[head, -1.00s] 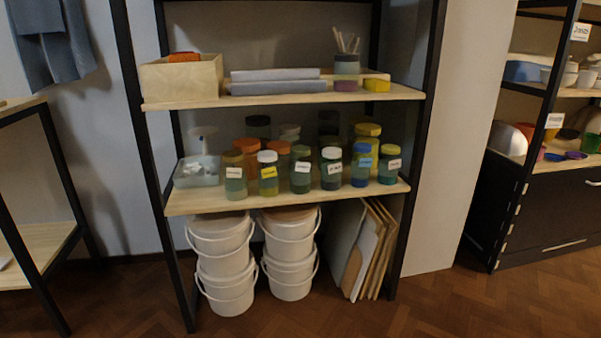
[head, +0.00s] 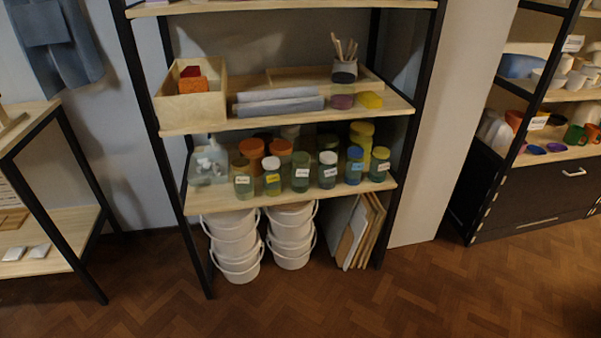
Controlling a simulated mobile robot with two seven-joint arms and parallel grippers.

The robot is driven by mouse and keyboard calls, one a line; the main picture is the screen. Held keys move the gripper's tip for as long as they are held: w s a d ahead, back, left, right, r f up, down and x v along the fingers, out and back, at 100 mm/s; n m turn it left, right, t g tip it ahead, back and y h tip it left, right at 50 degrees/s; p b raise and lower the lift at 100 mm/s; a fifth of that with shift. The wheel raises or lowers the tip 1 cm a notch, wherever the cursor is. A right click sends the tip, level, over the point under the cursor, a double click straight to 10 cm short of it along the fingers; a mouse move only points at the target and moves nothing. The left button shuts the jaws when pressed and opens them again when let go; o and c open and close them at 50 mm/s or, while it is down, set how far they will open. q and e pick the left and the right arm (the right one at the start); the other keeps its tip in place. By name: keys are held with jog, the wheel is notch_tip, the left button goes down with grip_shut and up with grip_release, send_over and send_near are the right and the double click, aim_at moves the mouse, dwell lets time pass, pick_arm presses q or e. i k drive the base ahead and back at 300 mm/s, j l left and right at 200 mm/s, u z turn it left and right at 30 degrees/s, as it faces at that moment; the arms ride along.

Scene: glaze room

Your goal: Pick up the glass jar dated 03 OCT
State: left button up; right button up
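A front row of glass jars with small labels stands on the middle shelf (head: 290,204) of the black-framed rack. From left to right they are a brown-lidded jar (head: 243,187), a white-lidded jar (head: 272,184) with a yellow label, a green-lidded jar (head: 301,180), a white-lidded jar (head: 327,179), a blue-lidded jar (head: 354,174) with a blue label and a yellow-green-lidded jar (head: 379,172). The label writing is too small to read, so I cannot tell which is dated 03 OCT. Neither gripper is in view.
Orange-lidded jars (head: 252,149) and tall yellow-lidded jars (head: 362,137) stand behind the row. A clear bin (head: 207,167) is at its left. The shelf above holds a wooden box (head: 190,104) and grey rolls (head: 278,107). White buckets (head: 234,250) stand below. The floor (head: 400,300) in front is clear.

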aim_at(299, 174)
jog(key=i+l, duration=0.4)
jog(key=i, duration=0.2)
jog(key=i+l, duration=0.45)
jog(key=i, duration=0.15)
jog(key=i+l, duration=0.4)
jog(key=i, duration=0.2)
